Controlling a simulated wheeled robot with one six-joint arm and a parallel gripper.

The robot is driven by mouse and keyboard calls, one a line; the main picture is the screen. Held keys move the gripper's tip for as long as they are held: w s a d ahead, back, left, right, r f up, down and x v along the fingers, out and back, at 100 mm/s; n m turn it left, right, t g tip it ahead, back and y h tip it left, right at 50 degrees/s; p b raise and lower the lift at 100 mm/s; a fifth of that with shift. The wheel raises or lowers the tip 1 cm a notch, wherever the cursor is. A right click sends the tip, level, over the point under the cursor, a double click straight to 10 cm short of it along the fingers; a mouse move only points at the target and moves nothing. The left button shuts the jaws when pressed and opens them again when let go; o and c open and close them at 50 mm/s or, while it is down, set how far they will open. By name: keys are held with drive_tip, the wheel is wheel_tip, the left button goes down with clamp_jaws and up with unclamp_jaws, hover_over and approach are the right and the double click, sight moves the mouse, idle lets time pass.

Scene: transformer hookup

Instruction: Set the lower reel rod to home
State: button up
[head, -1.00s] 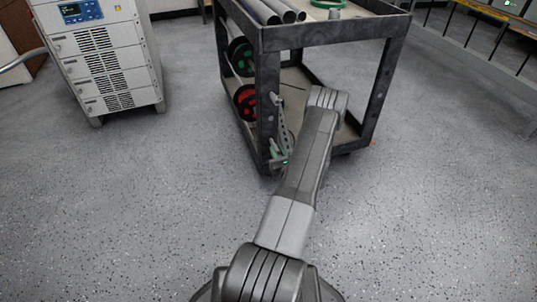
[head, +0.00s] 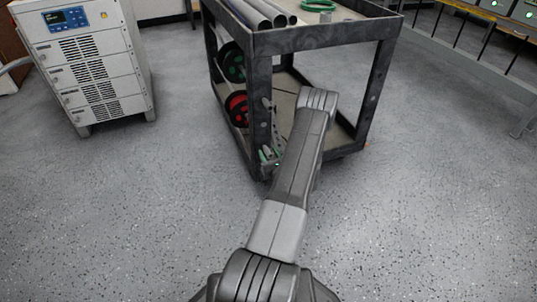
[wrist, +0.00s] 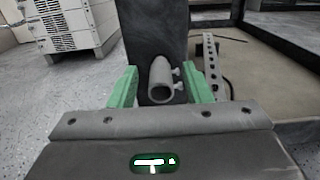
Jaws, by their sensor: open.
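My gripper (head: 269,157) is low at the front corner post of the cart, and its green fingers (wrist: 159,90) are open in the wrist view. A short grey tube with a hollow end (wrist: 161,80) shows between them, in front of the dark post (wrist: 150,30). Two small bolt-like pieces stick out on its right side. I cannot tell whether this tube is the lower reel rod. No finger visibly grips it. The red reel (head: 237,108) hangs below the green reel (head: 232,64) on the cart's left side. The lower reel's rod is not clearly seen in the head view.
The dark cart (head: 325,40) carries pipes (head: 262,13) and a green ring (head: 318,5) on top. A perforated grey strip (wrist: 211,62) stands right of the fingers. A white cabinet (head: 92,62) stands at the left. The floor between is clear.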

drive_tip(key=p+v, duration=0.3)
drive_tip(key=v, duration=1)
drive_tip(key=shift+s, duration=0.3)
drive_tip(key=shift+d, duration=0.1)
drive_tip(key=b+x, duration=0.3)
drive_tip(key=x, duration=1.1)
drive_tip(key=shift+s, duration=0.1)
drive_tip(key=shift+s+d, duration=0.15)
drive_tip(key=shift+s, duration=0.15)
